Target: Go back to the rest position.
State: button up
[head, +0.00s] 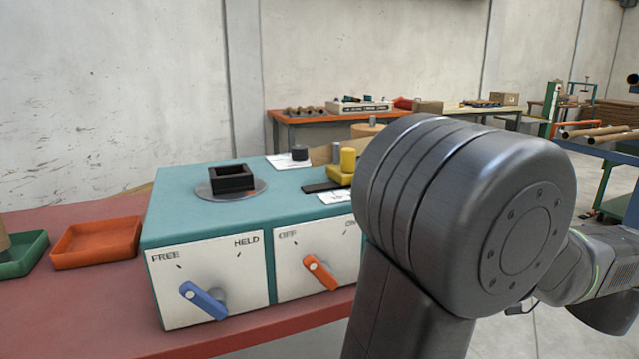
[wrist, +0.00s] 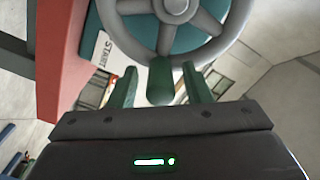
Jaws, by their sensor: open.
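My gripper (wrist: 160,70) shows in the wrist view with its two green fingers spread apart. The green handle (wrist: 160,84) of a grey spoked handwheel (wrist: 176,8) lies between the fingers in the picture. Gaps show on both sides of it, so the gripper is not closed on it. How deep the handle sits between the fingers I cannot tell. In the head view my gripper is hidden, and my own arm fills the right middle.
The teal machine (head: 180,215) stands on the red table (head: 75,310). A blue lever (head: 203,300) and an orange lever (head: 320,272) stick out of its front. An orange tray (head: 95,243) and a green tray (head: 22,255) sit at left. A START label (wrist: 102,48) is beside the wheel.

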jog(key=p+v, duration=0.2)
jog(key=v, duration=1.2)
jog(key=b+x, duration=0.2)
jog(key=x, duration=1.2)
jog(key=shift+w+a, duration=0.1)
jog(key=shift+p, duration=0.6)
jog(key=shift+d+f+m+p, duration=0.25)
jog(key=shift+f+m+p, duration=0.1)
jog(key=shift+m+p, duration=0.35)
jog(key=shift+f+m, duration=0.25)
jog(key=shift+m, duration=0.05)
jog(key=shift+f, duration=0.1)
